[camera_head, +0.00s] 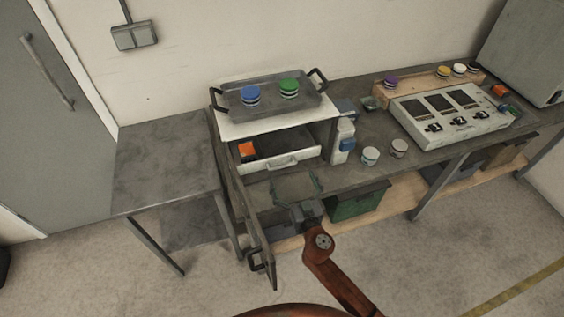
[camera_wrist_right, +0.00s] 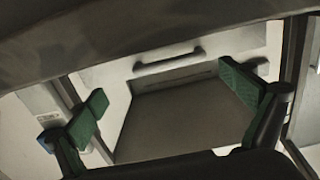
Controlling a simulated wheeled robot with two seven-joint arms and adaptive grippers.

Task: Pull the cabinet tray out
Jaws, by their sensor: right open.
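The cabinet (camera_head: 328,124) is a white box on the bench, with its dark door (camera_head: 258,229) swung open toward me. Inside it is a white cabinet tray (camera_head: 303,155) with a bar handle (camera_head: 283,163) on its front. An orange block (camera_head: 246,149) lies at the tray's left. My right gripper (camera_head: 297,184) is open and empty, in front of and below the handle. In the right wrist view, the handle (camera_wrist_right: 169,62) lies beyond the spread green-padded fingers (camera_wrist_right: 163,103), apart from them. My left gripper is not in view.
A grey tray (camera_head: 270,105) with blue and green round items stands on the cabinet. A control panel (camera_head: 449,116) is farther right. The side table (camera_head: 165,165) at left is clear.

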